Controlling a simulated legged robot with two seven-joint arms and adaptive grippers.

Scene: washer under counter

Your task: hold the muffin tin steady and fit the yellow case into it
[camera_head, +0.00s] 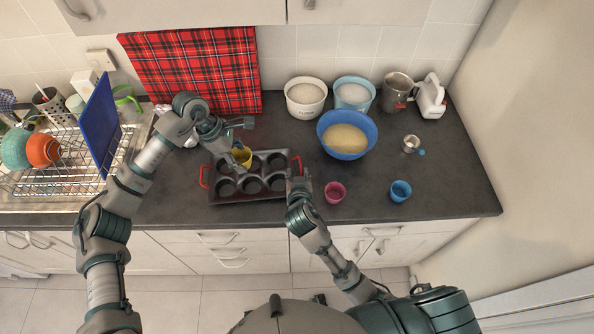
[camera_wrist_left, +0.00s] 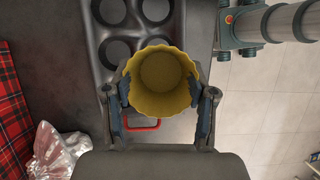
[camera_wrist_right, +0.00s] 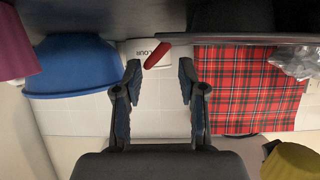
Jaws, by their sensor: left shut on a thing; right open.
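The dark muffin tin (camera_head: 252,173) lies on the counter, its visible cups empty, with a red handle at each end. My left gripper (camera_wrist_left: 160,91) is shut on the yellow case (camera_wrist_left: 160,85), gripping it at opposite sides. In the head view the case (camera_head: 243,157) appears over the tin's back row; the right wrist view shows it (camera_wrist_right: 290,161) held clear above the tin. My right gripper (camera_head: 297,184) is open at the tin's right end. In the right wrist view a red handle (camera_wrist_right: 157,55) shows between its fingertips, apparently not clamped.
A pink case (camera_head: 335,192) and a blue case (camera_head: 400,191) stand right of the tin. Behind them are a blue bowl (camera_head: 370,124) and a flour tub (camera_head: 305,104). A dish rack (camera_head: 60,181) with a blue board (camera_head: 97,120) stands left. A red tartan cloth (camera_head: 195,70) hangs behind.

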